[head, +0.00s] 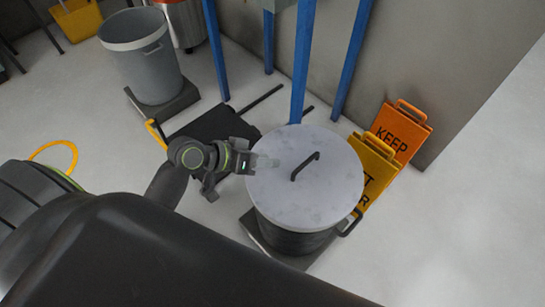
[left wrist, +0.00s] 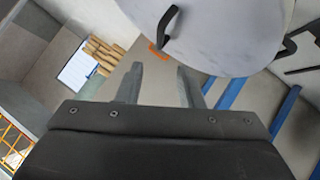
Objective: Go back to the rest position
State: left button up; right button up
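My left gripper (head: 262,162) is at the left edge of the round grey lid with a black handle (head: 318,195) in the head view. The lid lies on a dark drum (head: 290,240) standing on a low dark base. In the left wrist view the two fingers of my left gripper (left wrist: 160,85) are spread apart with nothing between them, and the lid (left wrist: 225,35) is beyond them at the top. The gripper is clear of the lid's handle (left wrist: 167,25). My right gripper is in neither view.
An orange KEEP sign (head: 402,130) and a yellow sign (head: 372,165) stand behind the drum at right. Blue posts (head: 303,60) rise behind it. A grey bin (head: 147,65) stands at the back left. The floor at right (head: 470,230) is clear.

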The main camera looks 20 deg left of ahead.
pick_arm(q)
jog(key=shift+s, duration=0.1)
dwell(0.5)
